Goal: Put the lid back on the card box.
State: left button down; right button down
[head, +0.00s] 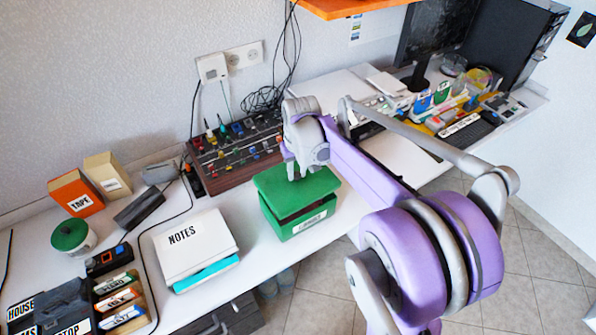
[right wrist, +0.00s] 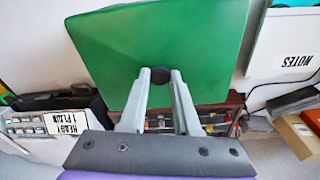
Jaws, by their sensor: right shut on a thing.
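The green card box (head: 312,222) stands on the white desk, with a white label on its front. Its green lid (head: 272,184) is over the box top, and a dark gap shows between lid and box along the front. I cannot tell whether the lid touches the rim anywhere. My right gripper (head: 294,172) is above the lid. In the right wrist view the right gripper (right wrist: 160,80) is shut on the lid's dark round knob (right wrist: 160,75), and the lid (right wrist: 165,35) fills the upper middle, hiding the box. My left gripper is not in view.
A white NOTES box (head: 190,245) stands left of the card box. A mixer-like panel (head: 235,148) with coloured knobs is behind it. A green-lidded pot (head: 72,238) and an orange TAPE box (head: 77,192) are farther left. The desk's front edge is close to the card box.

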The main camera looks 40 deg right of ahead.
aim_at(298, 181)
jog(key=shift+d+f+b, duration=0.1)
jog(key=shift+f+b, duration=0.3)
jog(key=shift+f, duration=0.35)
jog(key=shift+f+b, duration=1.6)
jog(key=shift+f, duration=0.85)
jog(key=shift+f, duration=0.15)
jog(key=shift+c, duration=0.4)
grip_release()
jog(key=shift+r+p, duration=2.25)
jog(key=shift+r, duration=1.3)
